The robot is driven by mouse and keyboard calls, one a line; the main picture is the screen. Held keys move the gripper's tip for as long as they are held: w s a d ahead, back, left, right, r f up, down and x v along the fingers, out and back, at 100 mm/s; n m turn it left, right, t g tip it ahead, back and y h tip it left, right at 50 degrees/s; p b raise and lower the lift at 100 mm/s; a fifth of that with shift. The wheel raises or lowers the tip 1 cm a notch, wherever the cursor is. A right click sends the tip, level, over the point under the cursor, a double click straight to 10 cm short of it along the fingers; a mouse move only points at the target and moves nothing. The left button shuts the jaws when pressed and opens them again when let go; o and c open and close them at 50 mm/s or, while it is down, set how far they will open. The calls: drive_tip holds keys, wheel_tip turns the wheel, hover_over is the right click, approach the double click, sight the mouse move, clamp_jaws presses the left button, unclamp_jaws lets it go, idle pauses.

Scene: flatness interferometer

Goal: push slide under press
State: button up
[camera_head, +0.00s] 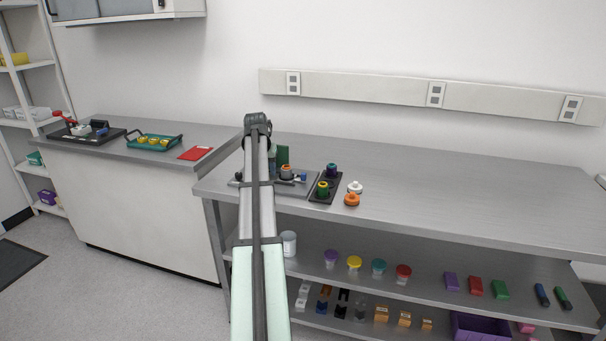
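A grey base plate (298,189) lies on the steel bench behind my arm, partly hidden by it. On it stand a dark green upright block (283,155), a small orange and grey round part (287,172) and a small blue part (303,177). I cannot tell which part is the slide or the press. On the left counter, a black board (75,138) carries a red-handled part (64,117), a white part and a blue part. My arm rises through the middle to a dark joint; my gripper does not show.
A black tray (317,201) with coloured round pieces sits right of the plate, with white (355,187) and orange (351,199) knobbed pieces beside it. A teal tray (154,142) and red pad (196,153) lie on the left counter. The steel bench's right side is clear.

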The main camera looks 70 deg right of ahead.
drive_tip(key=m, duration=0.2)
approach(303, 174)
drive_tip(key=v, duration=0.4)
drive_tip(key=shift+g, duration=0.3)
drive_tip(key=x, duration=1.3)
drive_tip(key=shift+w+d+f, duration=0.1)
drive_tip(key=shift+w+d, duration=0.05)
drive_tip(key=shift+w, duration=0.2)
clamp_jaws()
